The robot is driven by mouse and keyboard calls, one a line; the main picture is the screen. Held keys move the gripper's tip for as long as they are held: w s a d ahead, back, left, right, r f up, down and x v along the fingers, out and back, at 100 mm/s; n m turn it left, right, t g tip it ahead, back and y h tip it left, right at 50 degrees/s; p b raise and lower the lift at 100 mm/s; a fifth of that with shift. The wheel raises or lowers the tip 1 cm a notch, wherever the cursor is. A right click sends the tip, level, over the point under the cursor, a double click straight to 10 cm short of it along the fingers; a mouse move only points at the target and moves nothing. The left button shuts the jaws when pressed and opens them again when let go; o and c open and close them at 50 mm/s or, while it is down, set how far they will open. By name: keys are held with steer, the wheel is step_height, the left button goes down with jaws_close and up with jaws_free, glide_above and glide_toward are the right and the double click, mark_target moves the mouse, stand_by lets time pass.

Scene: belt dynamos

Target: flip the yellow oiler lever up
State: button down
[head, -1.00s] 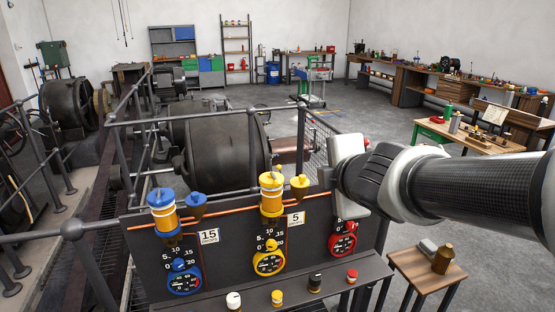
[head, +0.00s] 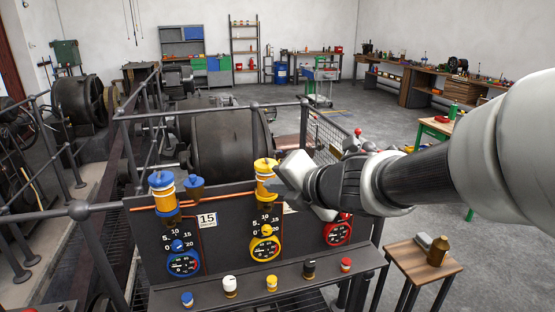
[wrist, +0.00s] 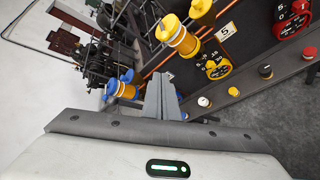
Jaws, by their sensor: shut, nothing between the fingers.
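The blue oiler (head: 162,191) and its blue funnel (head: 195,186) stand to the left. A red dial (head: 338,233) is at the panel's right. A ledge (head: 205,299) with several knobs runs along the front. Railings (head: 215,110) stand behind the panel.

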mark_target(268, 164)
steer(key=w, duration=0.2)
steer(key=w+a+f, duration=0.1)
steer(key=w, duration=0.2)
steer(key=w+f, duration=0.1)
steer(key=w, duration=0.2)
steer(key=shift+w+a, duration=0.25)
steer(key=shift+a, duration=0.15)
